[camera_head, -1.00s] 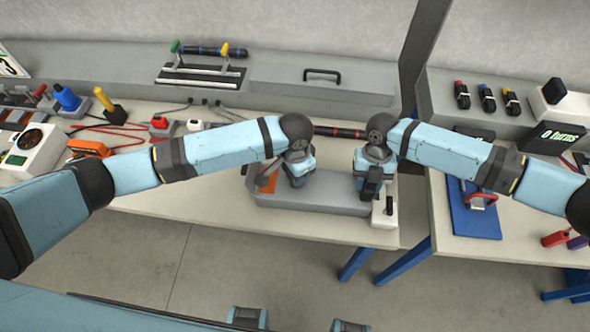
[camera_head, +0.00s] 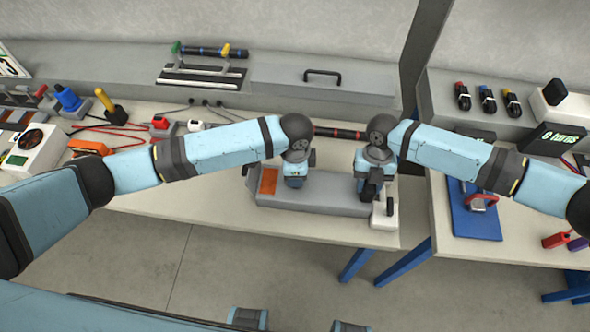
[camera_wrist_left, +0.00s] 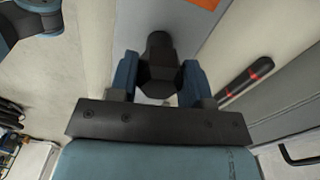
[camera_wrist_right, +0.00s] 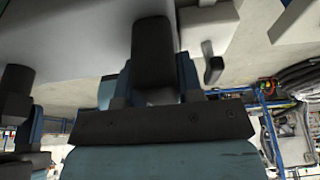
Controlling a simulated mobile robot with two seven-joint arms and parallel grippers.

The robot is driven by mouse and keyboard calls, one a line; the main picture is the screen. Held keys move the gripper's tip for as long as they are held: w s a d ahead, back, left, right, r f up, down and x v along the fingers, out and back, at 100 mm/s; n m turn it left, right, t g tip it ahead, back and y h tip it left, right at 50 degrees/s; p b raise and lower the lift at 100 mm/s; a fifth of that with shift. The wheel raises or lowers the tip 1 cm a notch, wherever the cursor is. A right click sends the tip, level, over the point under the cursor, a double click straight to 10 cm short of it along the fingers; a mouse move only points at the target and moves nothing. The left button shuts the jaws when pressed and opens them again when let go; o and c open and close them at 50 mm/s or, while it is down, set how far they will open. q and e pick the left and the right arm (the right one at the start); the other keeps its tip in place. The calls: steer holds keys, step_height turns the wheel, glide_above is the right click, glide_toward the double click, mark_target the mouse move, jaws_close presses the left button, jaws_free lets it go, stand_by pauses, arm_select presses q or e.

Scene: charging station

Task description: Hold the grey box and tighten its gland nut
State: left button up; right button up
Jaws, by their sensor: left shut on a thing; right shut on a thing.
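The grey box (camera_head: 330,203) lies on the table near its front edge, with an orange patch (camera_head: 268,181) at its left end. My left gripper (camera_head: 296,178) is over the box, right of the patch. The left wrist view shows its fingers shut on a black faceted part (camera_wrist_left: 158,65) that looks like the gland nut. My right gripper (camera_head: 369,188) is at the box's right end. The right wrist view shows it shut on an upright black block (camera_wrist_right: 152,50) at the box. The fingertips are mostly hidden in the head view.
A white block with a black lever (camera_head: 384,221) stands right by the box. A black rod with red bands (camera_head: 340,132) lies behind. A blue board (camera_head: 472,215) and a display (camera_head: 553,139) are on the right table. A gap separates the tables.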

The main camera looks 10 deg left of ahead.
arm_select(q)
steer(key=shift+r, duration=0.1)
steer(key=o, duration=0.9)
steer(key=shift+o, duration=0.2)
step_height(320, 180, up, 12)
